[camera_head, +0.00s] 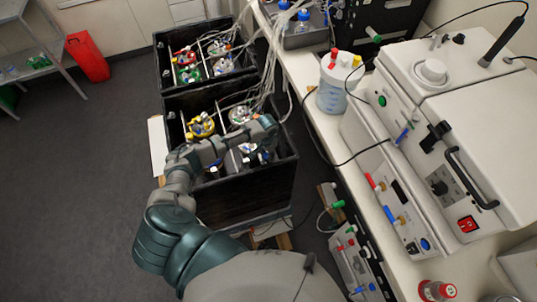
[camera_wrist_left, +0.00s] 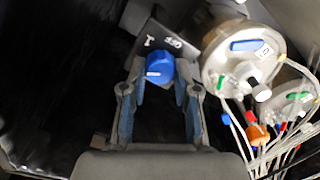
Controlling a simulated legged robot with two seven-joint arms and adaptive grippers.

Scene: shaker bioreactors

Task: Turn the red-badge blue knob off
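The blue knob (camera_wrist_left: 160,66) sits on a dark plate (camera_wrist_left: 178,42) lettered "OFF" and "1" in the left wrist view. A white mark on the knob points to the left side of the picture. My left gripper (camera_wrist_left: 160,78) is open, with one finger on either side of the knob; I cannot tell whether they touch it. In the head view my left gripper (camera_head: 258,136) reaches into the near black box (camera_head: 240,200) and hides part of what is inside. I see no red badge beside the knob. My right gripper is out of view.
Beside the knob stands a round vessel lid (camera_wrist_left: 240,55) with a blue clip, tubes and connectors. A second black box (camera_head: 180,92) with several vessels stands behind. To the right is a bench with a white machine (camera_head: 465,110) and a liquid bottle (camera_head: 332,97).

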